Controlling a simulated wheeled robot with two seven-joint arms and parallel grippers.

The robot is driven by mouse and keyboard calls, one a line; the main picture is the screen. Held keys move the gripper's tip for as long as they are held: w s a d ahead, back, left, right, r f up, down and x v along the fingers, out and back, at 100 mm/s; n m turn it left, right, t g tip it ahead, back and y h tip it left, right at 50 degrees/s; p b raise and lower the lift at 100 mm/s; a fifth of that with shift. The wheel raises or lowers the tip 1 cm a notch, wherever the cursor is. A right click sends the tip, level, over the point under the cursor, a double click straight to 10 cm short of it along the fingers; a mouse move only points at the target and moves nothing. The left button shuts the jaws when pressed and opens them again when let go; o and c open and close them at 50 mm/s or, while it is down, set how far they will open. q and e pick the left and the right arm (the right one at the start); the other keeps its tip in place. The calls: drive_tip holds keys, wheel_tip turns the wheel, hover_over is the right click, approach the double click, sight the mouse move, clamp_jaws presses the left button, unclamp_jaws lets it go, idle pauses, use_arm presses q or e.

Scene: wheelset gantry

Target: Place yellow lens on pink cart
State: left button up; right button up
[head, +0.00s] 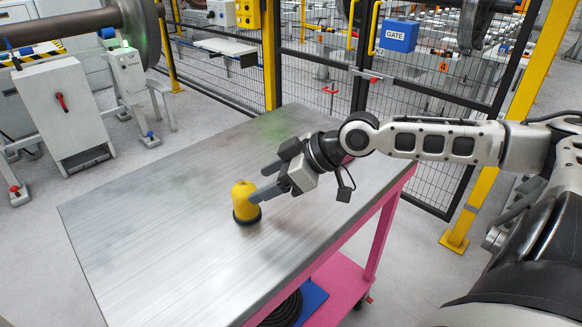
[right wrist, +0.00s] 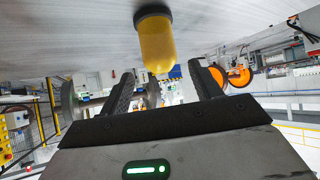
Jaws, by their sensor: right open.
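The yellow lens (head: 243,194), a domed cap on a black base ring, stands upright on the bare metal top of the pink cart (head: 150,235). My right gripper (head: 259,183) is open, low over the cart top, and reaches toward the lens from the right. One finger overlaps the lens's right side in the head view; I cannot tell whether it touches. In the right wrist view the lens (right wrist: 158,48) appears inverted, between and just beyond the two open fingertips (right wrist: 162,73). My left gripper is not in view.
A mesh fence with yellow posts (head: 270,55) and a blue GATE sign (head: 398,36) stands behind the cart. A grey machine with a red handle (head: 60,103) is at the left. A black coil (head: 285,309) lies on the lower shelf. The rest of the cart top is clear.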

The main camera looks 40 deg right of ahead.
drive_tip(key=shift+s+d+r+p, duration=0.15)
drive_tip(key=shift+s+r+p, duration=0.4)
drive_tip(key=shift+p, duration=0.65)
drive_tip(key=shift+d+r+p, duration=0.2)
drive_tip(key=shift+r+p, duration=0.1)
drive_tip(key=shift+p, duration=0.2)
use_arm(q)
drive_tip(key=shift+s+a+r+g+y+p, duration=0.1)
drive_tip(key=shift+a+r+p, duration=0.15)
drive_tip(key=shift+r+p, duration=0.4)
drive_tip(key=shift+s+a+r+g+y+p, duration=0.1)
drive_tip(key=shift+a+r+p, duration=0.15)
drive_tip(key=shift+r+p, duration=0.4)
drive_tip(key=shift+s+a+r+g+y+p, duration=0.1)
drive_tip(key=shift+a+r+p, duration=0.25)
drive_tip(key=shift+p, duration=0.55)
use_arm(e)
drive_tip(key=shift+v, duration=2)
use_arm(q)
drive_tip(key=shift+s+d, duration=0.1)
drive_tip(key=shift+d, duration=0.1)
use_arm(e)
drive_tip(key=shift+s+d+f, duration=0.1)
drive_tip(key=shift+f, duration=0.15)
